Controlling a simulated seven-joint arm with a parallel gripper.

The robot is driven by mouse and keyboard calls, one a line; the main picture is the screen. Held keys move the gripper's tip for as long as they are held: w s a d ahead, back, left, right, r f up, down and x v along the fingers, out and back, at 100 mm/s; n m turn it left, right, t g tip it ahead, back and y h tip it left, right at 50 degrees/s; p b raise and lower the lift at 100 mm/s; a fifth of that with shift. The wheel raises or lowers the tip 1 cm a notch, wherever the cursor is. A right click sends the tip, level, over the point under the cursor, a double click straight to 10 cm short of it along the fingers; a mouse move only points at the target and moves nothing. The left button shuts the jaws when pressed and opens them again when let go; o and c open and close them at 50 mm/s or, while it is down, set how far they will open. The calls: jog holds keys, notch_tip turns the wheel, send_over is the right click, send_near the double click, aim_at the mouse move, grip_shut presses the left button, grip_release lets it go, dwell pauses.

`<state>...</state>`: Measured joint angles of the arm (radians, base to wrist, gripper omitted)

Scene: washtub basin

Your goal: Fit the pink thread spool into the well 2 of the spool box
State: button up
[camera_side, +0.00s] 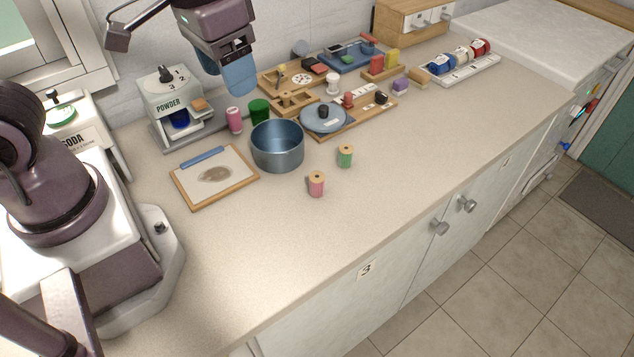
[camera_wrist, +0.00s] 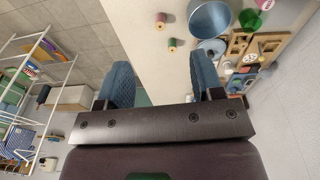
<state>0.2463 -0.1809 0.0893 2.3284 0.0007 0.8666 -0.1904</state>
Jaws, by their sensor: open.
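The pink thread spool (camera_side: 316,184) stands upright on the counter, in front of the blue pot; it also shows near the top of the wrist view (camera_wrist: 160,21). What looks like the spool box is a long white holder (camera_side: 462,70) at the far right, with blue, white and red rolls in it. Its well numbers are too small to read. My gripper (camera_side: 239,78) is in the air above the back of the counter, well away from the pink spool. In the wrist view its blue fingers (camera_wrist: 162,82) are apart with nothing between them.
A green spool (camera_side: 345,156) stands close behind the pink one. The blue pot (camera_side: 277,146), a framed board (camera_side: 214,176), a pink can (camera_side: 235,121) and a green cup (camera_side: 259,111) are nearby. Wooden trays (camera_side: 345,123) fill the back. The front counter is clear.

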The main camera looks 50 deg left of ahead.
jog(key=w+d+f+n+g+y, duration=0.15)
jog(key=w+d+f+n, duration=0.25)
jog(key=w+f+n, duration=0.45)
jog(key=n, duration=0.7)
send_near(317, 176)
jog(key=f, duration=0.4)
jog(key=shift+s+f, duration=0.1)
jog(key=shift+s, duration=0.15)
jog(key=shift+w+a+f, duration=0.1)
jog(key=shift+a+f, duration=0.05)
jog(key=shift+f, duration=0.7)
jog(key=shift+w+a+f, duration=0.1)
jog(key=shift+a+f, duration=0.05)
jog(key=shift+f, duration=0.7)
jog(key=shift+a+f, duration=0.15)
jog(key=shift+f, duration=0.7)
jog(key=c, duration=1)
